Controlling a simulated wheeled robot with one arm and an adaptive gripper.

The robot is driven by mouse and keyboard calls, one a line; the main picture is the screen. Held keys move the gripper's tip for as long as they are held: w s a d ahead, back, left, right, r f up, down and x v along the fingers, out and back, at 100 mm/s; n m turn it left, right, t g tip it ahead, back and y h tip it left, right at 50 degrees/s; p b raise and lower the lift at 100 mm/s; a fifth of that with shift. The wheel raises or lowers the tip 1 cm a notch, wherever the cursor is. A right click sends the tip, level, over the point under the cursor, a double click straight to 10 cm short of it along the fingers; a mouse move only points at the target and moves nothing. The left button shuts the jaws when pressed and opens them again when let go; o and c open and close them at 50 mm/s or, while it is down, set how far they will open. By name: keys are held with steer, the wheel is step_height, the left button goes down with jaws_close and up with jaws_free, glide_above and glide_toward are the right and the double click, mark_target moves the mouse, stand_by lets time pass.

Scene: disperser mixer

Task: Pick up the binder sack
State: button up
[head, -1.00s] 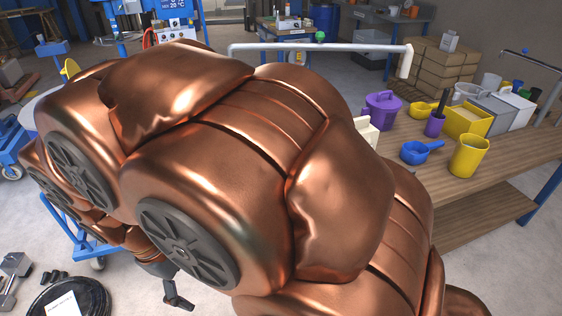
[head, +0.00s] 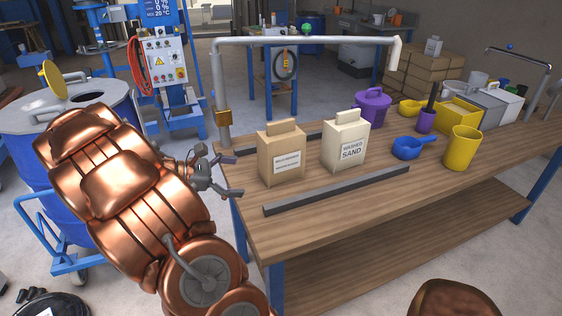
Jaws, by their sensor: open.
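A tan sack (head: 279,160) with a top grip and a small label, too blurred to read, stands upright on the wooden bench near its left end. A cream sack (head: 345,141) marked "WASHED SAND" stands to its right. No label that I can read says binder, so I cannot tell for sure which sack is the binder. My gripper (head: 232,176) is open and empty, just left of the tan sack at the bench's left edge. Its fingers point right toward the sack and are apart from it.
A dark bar (head: 337,191) lies in front of the sacks, and a grey pipe frame (head: 307,42) rises behind them. A blue scoop (head: 412,148), yellow jug (head: 462,148) and purple pot (head: 373,105) stand right. A blue drum (head: 30,150) is left of the bench.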

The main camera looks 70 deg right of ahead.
mark_target(259, 162)
steer(key=w+d+f+n+h+b, duration=0.1)
steer(key=d+f, duration=0.1)
steer(key=d, duration=0.2)
steer(key=w+d+f+n+g+h+b, duration=0.1)
steer(key=d+f, duration=0.1)
steer(key=d, duration=0.2)
steer(key=d+f+n+g+h+b, duration=0.1)
steer(key=d+f+n, duration=0.1)
steer(key=d, duration=0.2)
steer(key=shift+w+f+h, duration=0.3)
steer(key=shift+w, duration=0.1)
steer(key=shift+s+d, duration=0.25)
steer(key=shift+d, duration=0.25)
steer(key=x, duration=0.5)
steer(key=shift+s+d+r+p, duration=0.2)
steer(key=shift+r+p, duration=0.1)
steer(key=shift+r, duration=0.05)
steer(key=shift+s+d, duration=0.45)
steer(key=shift+d, duration=0.05)
steer(key=c, duration=1.3)
